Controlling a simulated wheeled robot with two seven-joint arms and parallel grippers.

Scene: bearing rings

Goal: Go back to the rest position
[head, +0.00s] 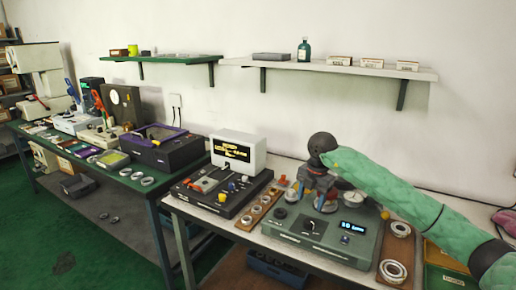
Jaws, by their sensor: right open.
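My right arm, in a green padded sleeve, reaches in from the right edge in the head view. Its right gripper (309,200) points down over the grey-green machine (310,236) with a lit blue display. The jaws are apart, and I see no ring held between them. The gripper covers part of the machine's top, so whether the fingers touch anything there is hard to tell. My left gripper is out of view.
A wooden strip with bearing rings (256,208) lies left of the machine; a large ring (393,270) lies to its right. A white display box (238,152) stands further left. A white shelf (330,67) hangs behind. Green floor (75,250) is clear at lower left.

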